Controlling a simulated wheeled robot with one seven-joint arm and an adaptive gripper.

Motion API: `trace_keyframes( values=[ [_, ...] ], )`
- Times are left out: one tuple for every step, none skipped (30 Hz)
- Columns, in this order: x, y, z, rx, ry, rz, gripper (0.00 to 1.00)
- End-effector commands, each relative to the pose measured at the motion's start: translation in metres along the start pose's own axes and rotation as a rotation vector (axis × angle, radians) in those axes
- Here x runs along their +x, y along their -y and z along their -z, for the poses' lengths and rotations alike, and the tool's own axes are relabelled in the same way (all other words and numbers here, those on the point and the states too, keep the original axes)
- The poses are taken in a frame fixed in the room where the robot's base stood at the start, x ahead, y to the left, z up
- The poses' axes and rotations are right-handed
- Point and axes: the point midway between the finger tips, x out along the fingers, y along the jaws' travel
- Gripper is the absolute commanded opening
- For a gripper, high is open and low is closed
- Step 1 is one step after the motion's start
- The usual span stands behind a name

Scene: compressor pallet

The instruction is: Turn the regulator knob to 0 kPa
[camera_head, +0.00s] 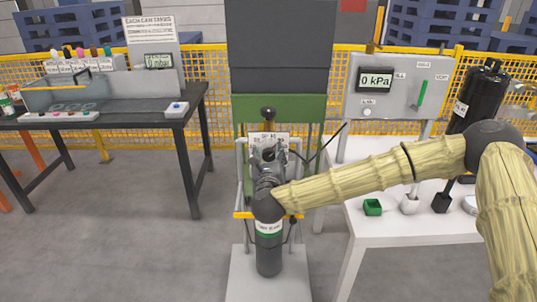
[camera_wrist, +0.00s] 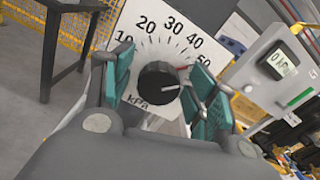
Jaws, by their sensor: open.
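The regulator knob (camera_wrist: 158,82) is round and black, on a white dial plate (camera_wrist: 146,20) marked from 10 to 50 and "kPa". A red mark at the knob's right side points roughly toward the 50. My gripper (camera_wrist: 162,88) is open, with one teal finger on each side of the knob. I cannot tell whether the fingers touch it. In the head view, my gripper (camera_head: 268,172) is in front of the dial plate (camera_head: 282,140) and mostly hides the knob. A display (camera_head: 376,80) on the grey panel reads 0 kPa; it also shows in the wrist view (camera_wrist: 281,64).
A white table (camera_head: 385,232) with small items stands at the right, under my arm. A black cylinder (camera_head: 474,95) stands behind it. A dark workbench (camera_head: 140,122) with a bin (camera_head: 65,95) is at the left. Floor is clear between workbench and pallet.

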Motion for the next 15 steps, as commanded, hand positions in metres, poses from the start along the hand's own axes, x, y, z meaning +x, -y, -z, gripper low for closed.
trace_keyframes(
  values=[
    [0.0011,0.0000,0.0000,0.000,0.000,0.000,0.58],
    [0.0015,0.0000,0.0001,0.000,0.000,0.000,0.58],
    [0.0017,0.0000,0.0001,0.000,0.000,0.000,0.58],
    [0.0017,-0.0001,0.0002,0.000,0.000,0.000,0.58],
    [0.0017,-0.0001,0.0002,0.000,0.000,0.000,0.58],
    [0.0016,-0.0002,0.0002,0.000,0.000,0.000,0.58],
    [0.0015,-0.0002,0.0002,0.000,0.000,0.000,0.58],
    [0.0015,-0.0002,0.0001,0.000,0.000,0.000,0.58],
    [0.0014,-0.0002,0.0001,0.000,0.000,0.000,0.54],
    [0.0014,-0.0002,0.0001,0.000,0.000,0.000,0.49],
    [0.0014,-0.0002,0.0000,0.000,0.000,-0.001,0.43],
    [0.0014,-0.0002,0.0000,0.000,0.000,-0.001,0.36],
    [0.0014,-0.0002,0.0000,0.000,0.000,-0.001,0.30],
    [0.0013,-0.0002,0.0000,0.000,0.000,-0.001,0.25],
    [0.0014,-0.0002,0.0000,0.000,0.000,0.000,0.18]
  ],
)
